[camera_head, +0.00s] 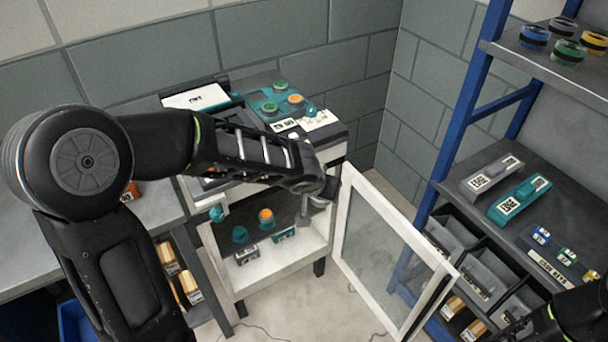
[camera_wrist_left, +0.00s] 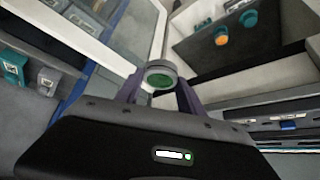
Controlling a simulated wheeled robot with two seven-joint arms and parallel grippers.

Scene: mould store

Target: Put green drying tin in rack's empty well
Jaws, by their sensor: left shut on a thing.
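My left gripper (camera_head: 322,192) is shut on a small round thing with a grey rim and a green face, seen between its fingers in the left wrist view (camera_wrist_left: 160,76). It looks like the green tin. In the head view the gripper hides most of it, in front of the open white cabinet (camera_head: 277,272) and near the door's hinge side. Several banded tins, one of them green (camera_head: 568,52), stand on the upper right shelf. I cannot clearly make out a rack with an empty well. My right arm enters at the lower right; its fingers are not clear.
The cabinet's glass door (camera_head: 345,235) stands open to the right. Inside are a teal knob-like piece (camera_head: 240,234) and an orange-topped one (camera_head: 266,217). A blue-framed shelf (camera_head: 470,95) with grey bins (camera_head: 488,270) stands at right. Some floor shows between.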

